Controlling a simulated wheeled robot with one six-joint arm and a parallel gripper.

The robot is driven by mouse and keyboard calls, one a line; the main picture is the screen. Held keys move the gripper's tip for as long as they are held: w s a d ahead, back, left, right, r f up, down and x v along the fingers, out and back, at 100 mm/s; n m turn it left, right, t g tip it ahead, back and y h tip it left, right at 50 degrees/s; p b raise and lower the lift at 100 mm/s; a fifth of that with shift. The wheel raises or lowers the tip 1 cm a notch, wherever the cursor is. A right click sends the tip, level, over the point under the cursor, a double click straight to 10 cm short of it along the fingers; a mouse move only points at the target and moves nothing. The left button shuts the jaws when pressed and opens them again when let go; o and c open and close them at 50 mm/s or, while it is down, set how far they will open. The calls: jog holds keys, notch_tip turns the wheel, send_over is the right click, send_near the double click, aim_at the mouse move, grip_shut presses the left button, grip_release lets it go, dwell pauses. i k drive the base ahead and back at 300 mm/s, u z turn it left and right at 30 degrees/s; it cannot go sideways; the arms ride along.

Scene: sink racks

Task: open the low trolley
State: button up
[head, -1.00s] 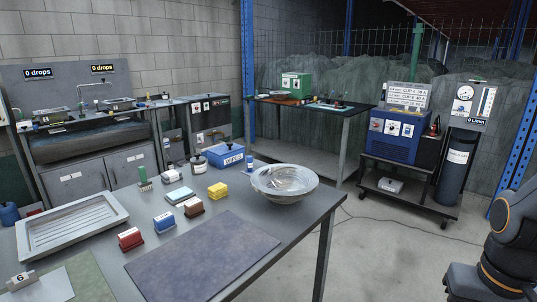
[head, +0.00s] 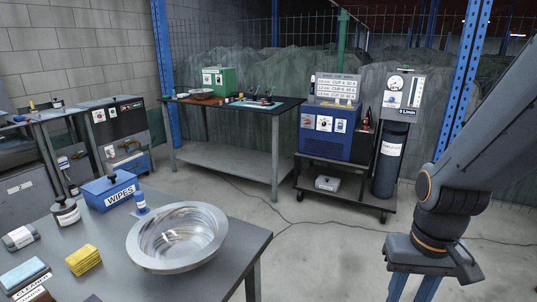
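The low trolley (head: 331,188) is a dark wheeled cart standing on the floor right of centre. It carries a blue box-shaped unit (head: 327,133) with white labels and knobs on its front. A dark gas cylinder (head: 391,160) with a white label stands upright at its right end. A gauge panel (head: 404,91) with a round dial and a "0 L/min" display is above the cylinder. A small light box (head: 327,183) sits on the lower shelf. Small red-and-black parts show between unit and cylinder; their state is too small to tell. My gripper is out of view; only my arm shows at right.
A grey table with a metal bowl (head: 178,238), a blue wipes box (head: 109,190) and a yellow sponge stack (head: 84,260) fills the lower left. A dark-topped bench (head: 234,105) stands behind. A cable crosses the floor. Open floor lies before the trolley.

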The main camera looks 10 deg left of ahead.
aim_at(136, 163)
jog(key=i, duration=3.55)
jog(key=u, duration=2.5)
jog(key=i, duration=3.2)
jog(key=z, duration=0.55)
